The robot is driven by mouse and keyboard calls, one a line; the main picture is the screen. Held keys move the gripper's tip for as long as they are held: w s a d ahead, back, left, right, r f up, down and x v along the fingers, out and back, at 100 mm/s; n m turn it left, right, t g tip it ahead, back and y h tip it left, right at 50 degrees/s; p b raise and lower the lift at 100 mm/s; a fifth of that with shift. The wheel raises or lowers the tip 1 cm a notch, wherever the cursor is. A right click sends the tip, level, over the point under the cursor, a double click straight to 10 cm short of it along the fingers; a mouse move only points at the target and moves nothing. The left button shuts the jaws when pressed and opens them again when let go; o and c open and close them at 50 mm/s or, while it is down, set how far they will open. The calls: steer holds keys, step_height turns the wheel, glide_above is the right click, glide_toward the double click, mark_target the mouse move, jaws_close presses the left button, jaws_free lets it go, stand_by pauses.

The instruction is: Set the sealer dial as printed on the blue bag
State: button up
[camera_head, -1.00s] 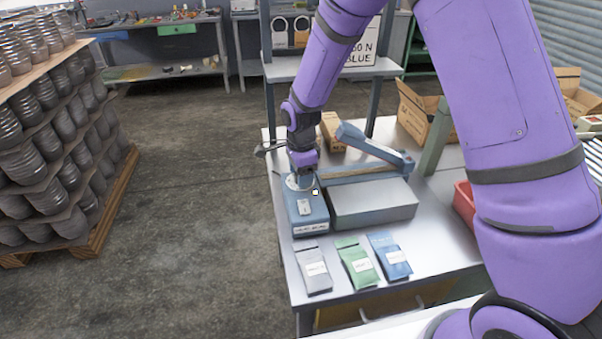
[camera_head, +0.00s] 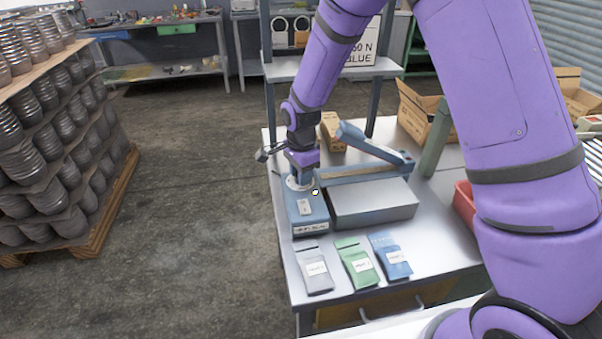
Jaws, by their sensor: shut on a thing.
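The blue bag (camera_head: 383,241) lies on the near part of the bench, rightmost of three bags. Its white label is too small to read. The sealer has a blue control box (camera_head: 318,218), a grey body (camera_head: 372,206) and a raised blue lever arm (camera_head: 372,145). The dial (camera_head: 293,187) is a white disc on top of the box, mostly covered by my gripper (camera_head: 300,176). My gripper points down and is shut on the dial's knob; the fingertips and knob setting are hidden. A small pale spot shows at the disc's right edge.
A grey bag (camera_head: 318,284) and a green bag (camera_head: 362,280) lie left of the blue one. Cardboard boxes (camera_head: 425,118) and a red bin (camera_head: 465,207) stand at the right. A shelf (camera_head: 285,70) rises behind the sealer. A loaded pallet (camera_head: 95,225) stands far left.

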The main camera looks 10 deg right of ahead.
steer(key=n, duration=0.7)
steer(key=shift+w, duration=0.1)
steer(key=n, duration=0.6)
steer(key=shift+a+n, duration=0.1)
steer(key=shift+n, duration=0.3)
steer(key=n, duration=1.3)
steer(key=shift+a, duration=0.1)
steer(key=shift+n, duration=0.4)
steer(key=o, duration=0.9)
steer(key=shift+r, duration=0.15)
step_height(320, 180, up, 11)
steer(key=shift+f, duration=0.2)
